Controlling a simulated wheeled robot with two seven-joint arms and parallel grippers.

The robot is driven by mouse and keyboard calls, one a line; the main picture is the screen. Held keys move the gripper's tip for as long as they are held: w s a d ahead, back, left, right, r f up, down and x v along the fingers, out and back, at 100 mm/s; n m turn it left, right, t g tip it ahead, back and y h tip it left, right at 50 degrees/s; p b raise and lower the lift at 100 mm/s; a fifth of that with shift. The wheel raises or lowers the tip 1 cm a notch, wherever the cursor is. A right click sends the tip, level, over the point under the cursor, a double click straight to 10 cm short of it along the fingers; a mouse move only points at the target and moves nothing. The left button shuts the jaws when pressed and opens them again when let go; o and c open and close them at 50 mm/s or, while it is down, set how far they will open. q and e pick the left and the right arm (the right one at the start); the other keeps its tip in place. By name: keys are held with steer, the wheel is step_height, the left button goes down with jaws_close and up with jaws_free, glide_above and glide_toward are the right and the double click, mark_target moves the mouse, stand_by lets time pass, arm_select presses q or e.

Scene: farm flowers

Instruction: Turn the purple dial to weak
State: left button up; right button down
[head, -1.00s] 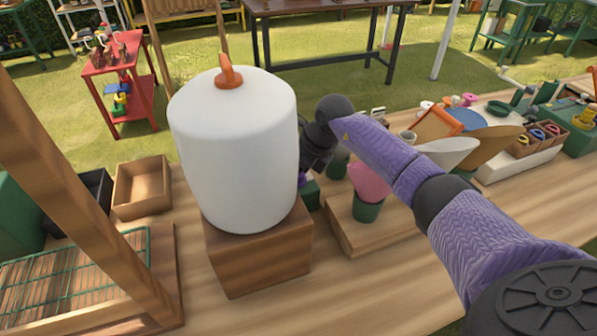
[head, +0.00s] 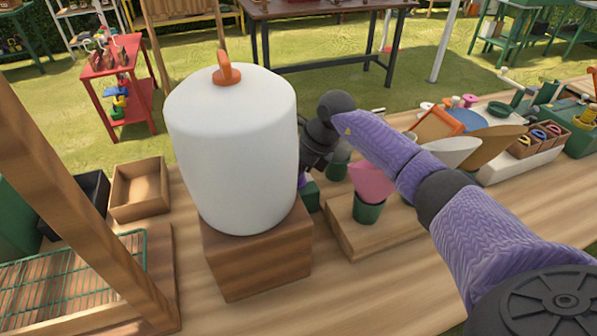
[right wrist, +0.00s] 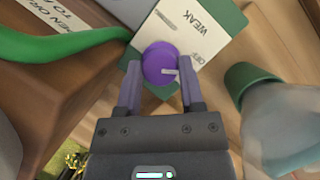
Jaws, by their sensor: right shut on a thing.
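The purple dial (right wrist: 159,62) sits on a pale panel (right wrist: 205,18) with a green edge, lettered WEAK and OFF. Its white pointer mark points to the right, near the OFF lettering and away from WEAK. My right gripper (right wrist: 160,75) is shut on the dial, with one finger on each side of it. In the head view, a bit of the dial (head: 303,181) shows below my dark right wrist, beside the white tank; the fingers are mostly hidden there. My left gripper is not in view.
A large white tank (head: 233,150) with an orange handle stands on a wooden block (head: 257,260) left of the dial. A green pot (head: 367,210) with a pink scoop-like piece is on a board to the right. A green hose (right wrist: 60,45) runs close to the dial.

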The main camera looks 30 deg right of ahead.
steer(key=n+b, duration=0.2)
steer(key=n+g+y+b, duration=0.1)
steer(key=n+b, duration=0.1)
steer(key=n, duration=0.1)
steer(key=shift+w+d+f+g+b, duration=0.1)
steer(key=shift+w+f+g+b, duration=0.1)
steer(key=shift+g+b, duration=0.15)
steer(key=n+b, duration=0.2)
steer(key=shift+n+g+y, duration=0.3)
steer(key=shift+n+g, duration=0.05)
steer(key=shift+n, duration=0.05)
steer(key=shift+r+n+g+b, duration=0.1)
steer(key=shift+n+g+b, duration=0.3)
steer(key=shift+n+b, duration=0.5)
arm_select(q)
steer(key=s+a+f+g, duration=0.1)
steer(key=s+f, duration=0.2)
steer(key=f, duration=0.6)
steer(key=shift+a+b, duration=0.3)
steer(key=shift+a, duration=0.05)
arm_select(e)
steer(key=shift+r+n, duration=0.1)
steer(key=shift+n, duration=0.3)
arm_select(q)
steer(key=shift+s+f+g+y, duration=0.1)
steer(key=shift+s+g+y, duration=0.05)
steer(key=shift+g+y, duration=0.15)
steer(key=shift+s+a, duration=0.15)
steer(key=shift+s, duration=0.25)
